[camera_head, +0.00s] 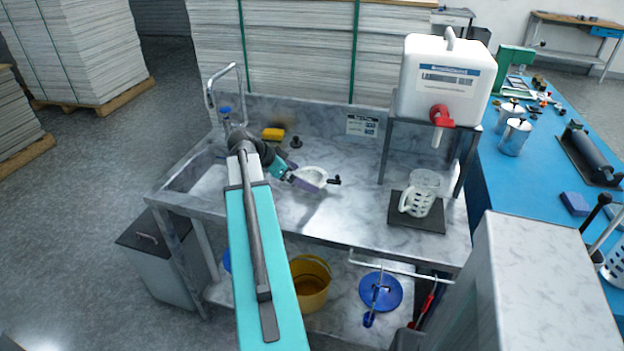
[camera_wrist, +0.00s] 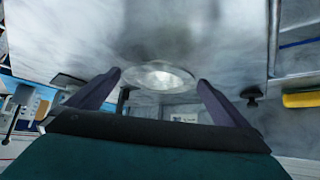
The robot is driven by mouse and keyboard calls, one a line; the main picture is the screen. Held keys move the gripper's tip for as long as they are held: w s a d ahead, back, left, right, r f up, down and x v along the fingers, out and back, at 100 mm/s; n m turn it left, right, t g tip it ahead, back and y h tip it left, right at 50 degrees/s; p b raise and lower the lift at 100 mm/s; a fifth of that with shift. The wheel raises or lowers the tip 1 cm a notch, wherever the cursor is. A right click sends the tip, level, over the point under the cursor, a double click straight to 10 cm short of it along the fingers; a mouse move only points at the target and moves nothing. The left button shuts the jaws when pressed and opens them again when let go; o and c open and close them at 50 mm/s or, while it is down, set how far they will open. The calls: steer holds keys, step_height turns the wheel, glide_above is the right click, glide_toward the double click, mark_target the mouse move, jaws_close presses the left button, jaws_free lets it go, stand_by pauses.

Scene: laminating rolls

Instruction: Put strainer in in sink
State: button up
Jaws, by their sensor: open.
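The strainer (camera_head: 314,175) is a pale round bowl with a short black handle, on the counter right of the sink. In the wrist view the strainer (camera_wrist: 158,74) appears as a bright disc between and just beyond the fingertips. My gripper (camera_head: 301,181) is open at the strainer's left side, with dark purple fingers; it also shows in the wrist view (camera_wrist: 158,80). I cannot tell whether the fingers touch the strainer. The sink (camera_head: 188,184) is the recessed basin at the counter's left end, partly hidden behind my arm.
A faucet (camera_head: 212,92) rises behind the sink. A yellow sponge (camera_head: 273,134) and a black stopper (camera_head: 296,142) lie near the back wall.

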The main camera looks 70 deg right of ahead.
steer(key=shift+s+d+f, duration=0.3)
steer(key=shift+d+f, duration=0.05)
steer(key=shift+f, duration=0.15)
steer(key=c, duration=0.9)
steer(key=shift+r, duration=0.25)
steer(key=shift+r+b, duration=0.6)
steer(key=shift+r, duration=0.95)
steer(key=w+a+b, duration=0.1)
steer(key=w+a, duration=0.1)
steer(key=a, duration=0.2)
steer(key=w+a+r+b, duration=0.1)
steer(key=w+a, duration=0.2)
steer(key=a, duration=0.2)
steer(key=w+a+b, duration=0.1)
steer(key=w+a, duration=0.1)
steer(key=a, duration=0.3)
steer(key=shift+w+a+r, duration=0.1)
steer(key=shift+w+r, duration=0.15)
